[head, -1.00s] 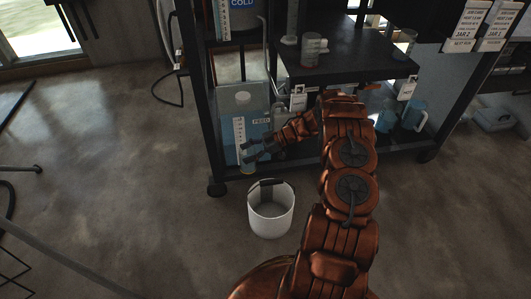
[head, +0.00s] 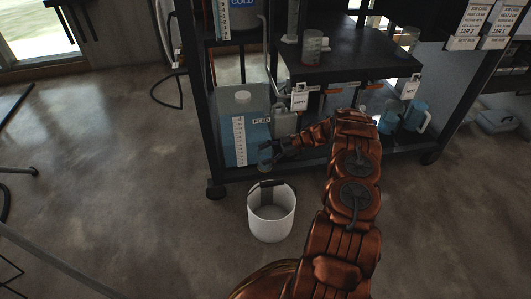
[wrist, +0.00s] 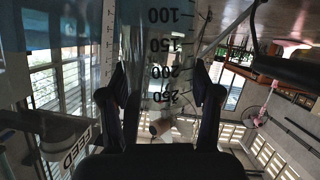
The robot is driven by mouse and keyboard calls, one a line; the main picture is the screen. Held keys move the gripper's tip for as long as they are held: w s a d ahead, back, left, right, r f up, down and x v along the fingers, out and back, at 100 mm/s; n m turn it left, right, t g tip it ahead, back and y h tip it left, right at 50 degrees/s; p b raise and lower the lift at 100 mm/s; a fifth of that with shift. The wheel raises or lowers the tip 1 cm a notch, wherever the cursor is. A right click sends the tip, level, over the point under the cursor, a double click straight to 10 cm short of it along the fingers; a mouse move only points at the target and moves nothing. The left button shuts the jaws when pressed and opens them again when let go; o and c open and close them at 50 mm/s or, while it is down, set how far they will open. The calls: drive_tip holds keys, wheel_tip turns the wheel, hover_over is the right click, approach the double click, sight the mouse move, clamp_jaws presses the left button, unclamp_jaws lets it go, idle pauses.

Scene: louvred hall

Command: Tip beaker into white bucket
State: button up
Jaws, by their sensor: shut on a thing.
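The white bucket (head: 271,228) stands on the floor in front of the rack, with a dark handle at its rim. No contents show in it. My gripper (head: 273,151) is above and behind the bucket in the head view, close to the rack's lower shelf. It is shut on the clear beaker (head: 264,158), which looks small and dim there. In the wrist view the beaker (wrist: 170,60) is between the two dark fingers, with black marks from 100 to 250 on its wall. I cannot tell its exact tilt or how much is in it.
A large FEED container (head: 242,140) of blue liquid and a grey bottle (head: 284,122) stand on the lower shelf behind my gripper. Blue jugs (head: 413,117) stand further right. Another beaker (head: 312,46) sits on the upper shelf (head: 350,62). Floor around the bucket is clear.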

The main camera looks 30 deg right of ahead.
drive_tip(key=shift+s+a+f+n+t+b, duration=0.1)
drive_tip(key=shift+s+f+n+t+b, duration=0.2)
drive_tip(key=shift+n, duration=0.3)
drive_tip(key=shift+s+a+f+n+t+b, duration=0.1)
drive_tip(key=shift+s+f+n+t, duration=0.15)
drive_tip(key=shift+n+t, duration=0.25)
drive_tip(key=f+n+t, duration=0.1)
drive_tip(key=f+n+t+b, duration=0.1)
drive_tip(key=n, duration=0.1)
drive_tip(key=shift+s+a+f+h, duration=0.15)
drive_tip(key=shift+s+h, duration=0.15)
drive_tip(key=shift+n, duration=0.3)
drive_tip(key=shift+b, duration=0.3)
drive_tip(key=shift+s+f+n, duration=0.1)
drive_tip(key=shift+f+n, duration=0.05)
drive_tip(key=shift+n, duration=0.15)
drive_tip(key=shift+s+a+f+n+t+b, duration=0.2)
drive_tip(key=shift+f+n+t+b, duration=0.35)
drive_tip(key=shift+n, duration=0.25)
drive_tip(key=shift+d, duration=0.1)
